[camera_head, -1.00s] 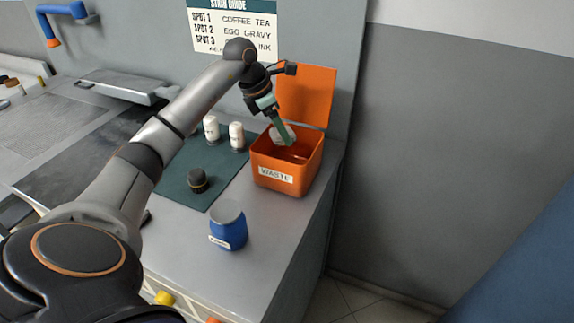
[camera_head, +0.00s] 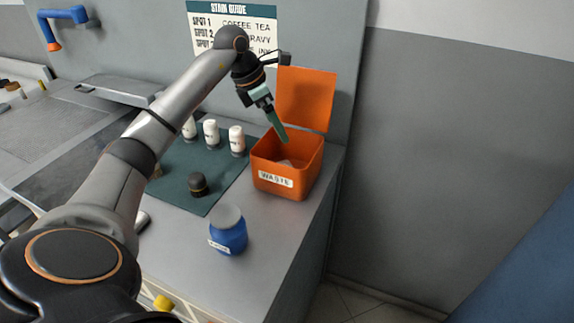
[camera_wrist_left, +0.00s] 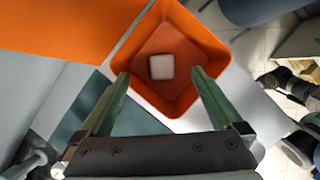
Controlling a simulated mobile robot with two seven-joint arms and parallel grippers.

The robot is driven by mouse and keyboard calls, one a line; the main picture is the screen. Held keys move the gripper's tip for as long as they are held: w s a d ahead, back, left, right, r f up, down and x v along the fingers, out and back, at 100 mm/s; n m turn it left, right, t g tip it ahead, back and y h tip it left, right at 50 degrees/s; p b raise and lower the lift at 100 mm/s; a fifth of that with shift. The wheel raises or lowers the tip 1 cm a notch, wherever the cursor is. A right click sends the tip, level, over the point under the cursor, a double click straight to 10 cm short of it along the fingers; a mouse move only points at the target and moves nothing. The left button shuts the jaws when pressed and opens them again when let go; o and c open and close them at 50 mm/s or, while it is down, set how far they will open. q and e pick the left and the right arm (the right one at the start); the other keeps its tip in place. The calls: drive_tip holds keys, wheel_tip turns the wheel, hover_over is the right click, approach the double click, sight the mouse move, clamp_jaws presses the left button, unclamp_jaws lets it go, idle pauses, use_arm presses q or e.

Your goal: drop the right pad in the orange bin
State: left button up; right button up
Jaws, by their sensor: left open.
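The orange bin (camera_head: 304,163), labelled WASTE, stands on the counter's right end with its lid raised. A whitish pad (camera_head: 285,164) lies inside it, mostly hidden by the front wall. In the left wrist view the pad (camera_wrist_left: 161,67) is a pale square on the floor of the bin (camera_wrist_left: 190,99). My left gripper (camera_head: 284,141) is above the bin, pointing down. In the left wrist view its green fingers (camera_wrist_left: 160,80) are wide apart with nothing between them, and the pad is below them. My right gripper is in neither view.
A blue jar (camera_head: 228,236) stands near the counter's front edge. Several white bottles stand on a dark green mat (camera_head: 213,166), with a small black-topped item (camera_head: 197,184) on it. A stain guide sign (camera_head: 235,30) hangs on the wall behind.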

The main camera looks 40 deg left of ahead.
use_arm(q)
drive_tip(key=v, duration=0.9)
drive_tip(key=shift+d, duration=0.1)
